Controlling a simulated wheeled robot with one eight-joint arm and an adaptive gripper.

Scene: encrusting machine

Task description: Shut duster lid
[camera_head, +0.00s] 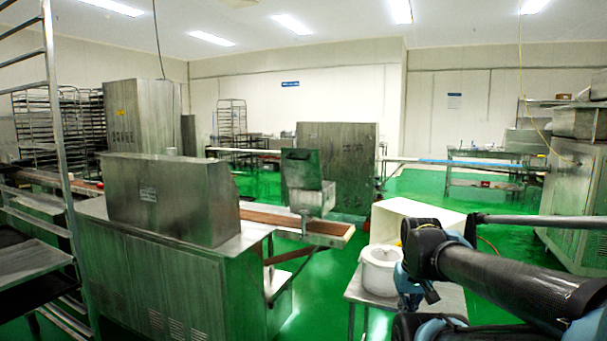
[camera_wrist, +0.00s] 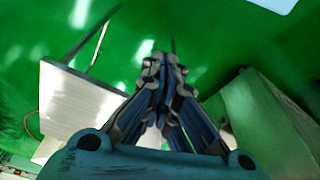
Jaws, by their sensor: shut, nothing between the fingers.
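The duster (camera_head: 313,199) looks to be the small metal box over the end of the brown conveyor belt, near the middle of the head view. Its lid (camera_head: 301,169) appears as a dark metal panel standing up above the box, so it looks open. My gripper (camera_wrist: 163,62) is shut and empty in the wrist view, over green floor. It is away from the duster, which I cannot make out in the wrist view. In the head view my arm reaches in from the right, and the gripper's fingers cannot be made out there.
A white bucket (camera_head: 380,271) stands on a low metal table (camera_head: 446,299) right of the duster, near my arm. A pale box (camera_head: 408,212) is behind it. A large steel machine (camera_head: 172,200) stands left, with a rack (camera_head: 57,130) at the far left. Green floor shows between.

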